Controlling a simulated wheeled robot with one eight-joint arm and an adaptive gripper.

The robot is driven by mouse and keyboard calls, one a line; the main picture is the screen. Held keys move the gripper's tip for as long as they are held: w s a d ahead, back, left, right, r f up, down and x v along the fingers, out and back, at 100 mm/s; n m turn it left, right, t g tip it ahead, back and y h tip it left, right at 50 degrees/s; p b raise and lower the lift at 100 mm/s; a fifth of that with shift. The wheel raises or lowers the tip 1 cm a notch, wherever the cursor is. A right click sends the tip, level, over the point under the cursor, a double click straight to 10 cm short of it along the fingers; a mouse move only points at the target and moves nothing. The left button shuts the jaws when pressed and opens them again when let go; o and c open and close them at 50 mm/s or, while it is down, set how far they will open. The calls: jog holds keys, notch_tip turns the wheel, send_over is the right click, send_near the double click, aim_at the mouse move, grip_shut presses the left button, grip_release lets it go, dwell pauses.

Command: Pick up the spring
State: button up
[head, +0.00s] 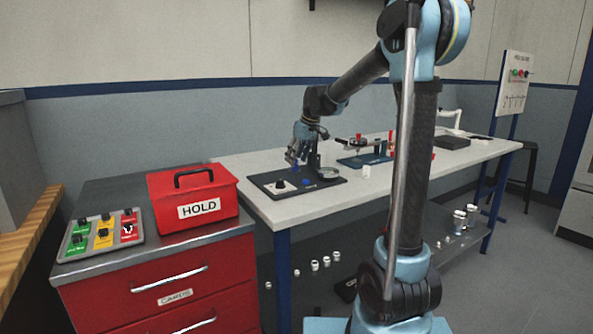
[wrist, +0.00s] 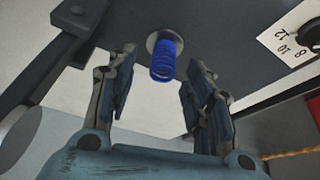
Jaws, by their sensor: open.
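The blue spring (wrist: 163,62) stands on a round metal seat (wrist: 165,42) on a dark plate in the wrist view. My gripper (wrist: 160,95) is open, with one finger on each side of the spring and a gap to both. The fingers do not touch it. The spring is small there, a blue spot (head: 295,168) close to the fingers.
A black dial (head: 280,184) with a numbered scale sits on the plate beside the spring. Fixtures (head: 363,160) stand farther right on the table (head: 400,178).

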aim_at(295, 167)
jog(key=shift+x, duration=1.5)
grip_shut()
jog(key=shift+r, duration=0.1)
